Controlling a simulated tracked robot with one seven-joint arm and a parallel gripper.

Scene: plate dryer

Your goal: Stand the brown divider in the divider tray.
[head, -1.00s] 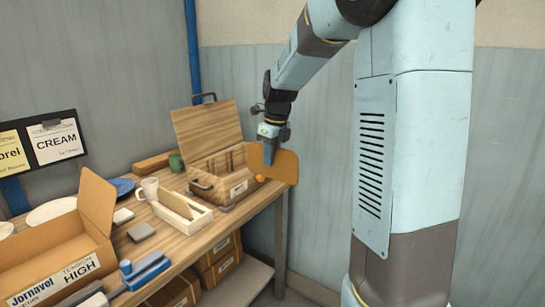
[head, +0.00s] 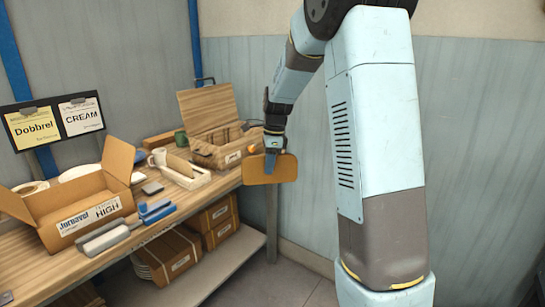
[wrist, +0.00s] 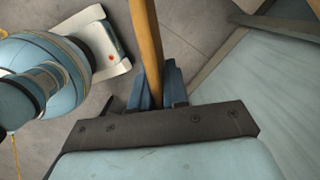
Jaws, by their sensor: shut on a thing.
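The brown divider (head: 262,171) is a flat board with rounded corners. My gripper (head: 273,150) is shut on its upper edge, and the board hangs upright off the right end of the table, over the floor. In the wrist view the divider (wrist: 147,42) shows edge-on between my blue fingers (wrist: 155,88). A pale tray (head: 195,183), which looks like the divider tray, sits on the table left of my gripper, well apart from it. A tan board (head: 180,165) stands tilted in this tray, and its inner slots are too small to make out.
An open wooden case (head: 215,158) with its lid up stands behind the pale tray. A white mug (head: 158,157), a cardboard box (head: 95,205) and blue and grey items (head: 155,212) crowd the table (head: 225,184). Open floor lies to the right.

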